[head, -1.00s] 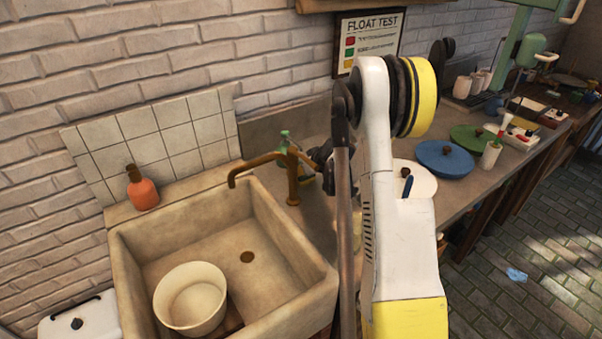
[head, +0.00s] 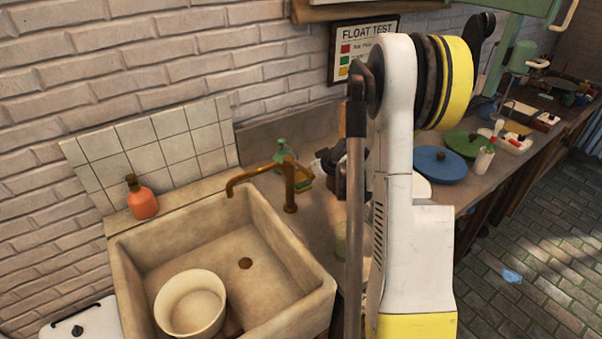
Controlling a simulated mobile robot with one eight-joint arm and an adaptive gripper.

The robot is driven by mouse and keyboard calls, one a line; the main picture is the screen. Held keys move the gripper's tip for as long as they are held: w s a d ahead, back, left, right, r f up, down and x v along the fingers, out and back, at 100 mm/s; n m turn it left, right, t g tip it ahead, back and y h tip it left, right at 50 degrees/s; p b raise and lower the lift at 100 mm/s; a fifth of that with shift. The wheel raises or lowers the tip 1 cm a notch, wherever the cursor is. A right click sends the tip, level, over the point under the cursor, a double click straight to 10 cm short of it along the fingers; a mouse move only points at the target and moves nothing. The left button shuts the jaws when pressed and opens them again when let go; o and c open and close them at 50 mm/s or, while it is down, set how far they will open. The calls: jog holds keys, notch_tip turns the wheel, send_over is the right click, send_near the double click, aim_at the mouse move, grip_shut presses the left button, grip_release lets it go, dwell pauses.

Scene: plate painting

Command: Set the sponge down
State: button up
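My dark gripper (head: 328,172) is to the right of the block, partly hidden behind my own arm. A narrow gap seems to show between them, but I cannot tell whether they touch. The gripper's fingers are too small and dark to tell if they are open or shut.
A stone sink (head: 215,245) holds a cream bucket (head: 190,303). A green bottle (head: 281,152) stands behind the tap and an orange bottle (head: 141,198) at the sink's back left.

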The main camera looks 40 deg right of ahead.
jog(key=v, duration=0.3)
jog(key=shift+s+r+p, duration=0.15)
jog(key=shift+s+p, duration=0.05)
jog(key=shift+p, duration=0.1)
